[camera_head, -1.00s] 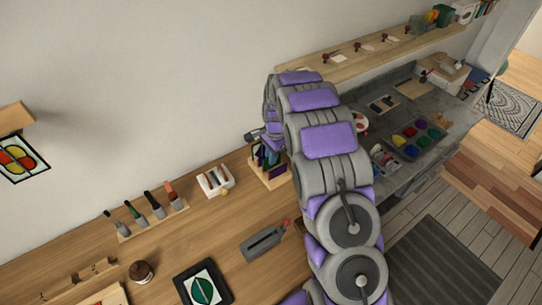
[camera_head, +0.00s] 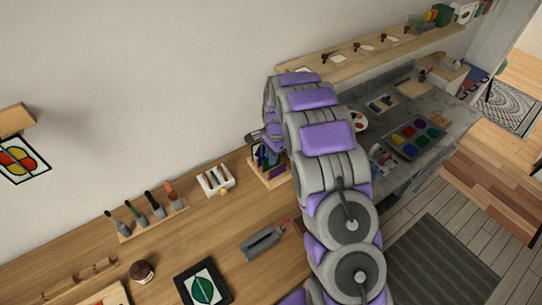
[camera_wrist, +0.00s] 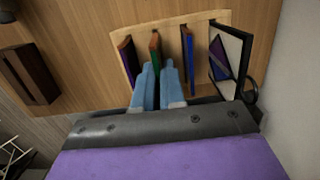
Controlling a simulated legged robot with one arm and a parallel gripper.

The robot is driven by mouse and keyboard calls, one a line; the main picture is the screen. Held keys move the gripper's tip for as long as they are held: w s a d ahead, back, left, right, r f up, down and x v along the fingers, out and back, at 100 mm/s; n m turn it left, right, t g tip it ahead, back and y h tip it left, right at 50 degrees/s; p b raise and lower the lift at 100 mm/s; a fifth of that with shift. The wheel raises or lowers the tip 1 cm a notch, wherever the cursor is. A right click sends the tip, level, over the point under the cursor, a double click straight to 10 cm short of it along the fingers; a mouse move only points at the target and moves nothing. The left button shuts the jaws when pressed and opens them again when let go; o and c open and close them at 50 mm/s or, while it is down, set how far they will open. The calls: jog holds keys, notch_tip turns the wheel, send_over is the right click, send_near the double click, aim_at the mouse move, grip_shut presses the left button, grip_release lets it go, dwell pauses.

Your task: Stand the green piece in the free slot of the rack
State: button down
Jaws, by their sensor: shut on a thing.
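The green piece (camera_wrist: 155,45) is a thin upright plate with a brown edge, seen in the wrist view at the wooden rack (camera_wrist: 172,44). My gripper (camera_wrist: 159,66) has its light blue fingers shut on the near end of the green piece. A dark purple piece (camera_wrist: 127,60) stands to its left and a blue piece (camera_wrist: 188,48) to its right, both apart from it. In the head view the rack (camera_head: 281,180) is beside my arm, which partly covers it. I cannot tell whether the green piece's lower edge rests fully in its slot.
A black-framed panel (camera_wrist: 231,50) stands at the rack's right end, close to the wall. A dark block (camera_wrist: 32,73) lies to the left. In the head view, a white holder (camera_head: 216,181) and a tool rack (camera_head: 152,222) stand on the bench left of the rack.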

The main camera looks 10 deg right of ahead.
jog(key=shift+s+f+p, duration=0.1)
jog(key=shift+f+p, duration=0.65)
jog(key=shift+f, duration=0.7)
dwell(2.1)
jog(key=c, duration=0.7)
grip_release()
jog(key=shift+o, duration=0.2)
jog(key=shift+r, duration=0.1)
jog(key=shift+r+p, duration=1.3)
jog(key=shift+r, duration=2.15)
